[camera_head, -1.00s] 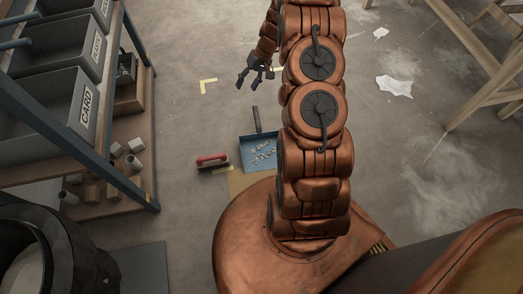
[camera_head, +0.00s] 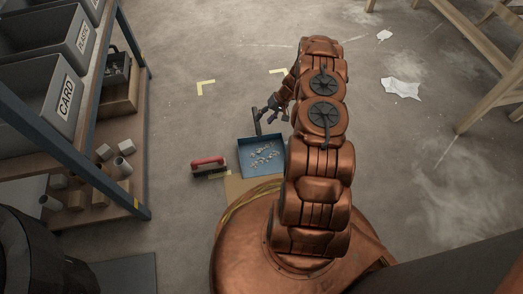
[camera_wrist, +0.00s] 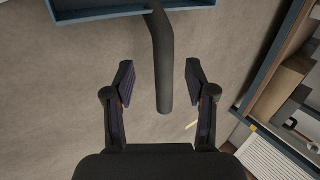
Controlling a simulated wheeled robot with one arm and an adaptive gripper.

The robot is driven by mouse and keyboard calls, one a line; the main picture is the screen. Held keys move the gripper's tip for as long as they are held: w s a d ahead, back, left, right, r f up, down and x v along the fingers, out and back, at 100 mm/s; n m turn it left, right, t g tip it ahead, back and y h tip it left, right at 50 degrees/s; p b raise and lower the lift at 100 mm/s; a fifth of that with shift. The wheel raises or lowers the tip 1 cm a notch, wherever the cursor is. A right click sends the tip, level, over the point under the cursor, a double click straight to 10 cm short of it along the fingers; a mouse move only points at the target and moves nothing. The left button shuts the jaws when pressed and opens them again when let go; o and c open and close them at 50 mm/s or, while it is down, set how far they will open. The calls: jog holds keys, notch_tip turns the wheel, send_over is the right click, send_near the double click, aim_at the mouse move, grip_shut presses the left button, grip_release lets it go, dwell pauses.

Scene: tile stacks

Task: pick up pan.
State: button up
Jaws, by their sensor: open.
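The pan is a blue dustpan (camera_head: 247,163) on the floor, with pale scraps lying in it and a dark handle (camera_head: 255,122) pointing away from my base. In the wrist view the blue pan edge (camera_wrist: 90,14) is at the top, and the dark handle (camera_wrist: 163,70) runs down between my fingers. My gripper (camera_head: 271,117) is beside the handle in the head view. In the wrist view my gripper (camera_wrist: 159,82) is open, with one finger on each side of the handle and a gap on both sides. I cannot tell its exact height above the handle.
A red-handled brush (camera_head: 208,166) lies left of the pan. A shelf rack (camera_head: 132,200) with grey bins stands at the left. Crumpled paper (camera_head: 401,88) lies on the floor at the right, near wooden trestle legs (camera_head: 487,92). The floor beyond the pan is mostly clear.

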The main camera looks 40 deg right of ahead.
aim_at(259, 123)
jog(key=shift+w+b+x, duration=0.1)
jog(key=shift+b+x, duration=0.7)
jog(key=shift+x, duration=0.65)
jog(key=shift+w+b+x, duration=0.15)
jog(key=shift+b+x, duration=0.6)
jog(key=shift+x, duration=0.7)
jog(key=shift+r, duration=0.15)
grip_shut()
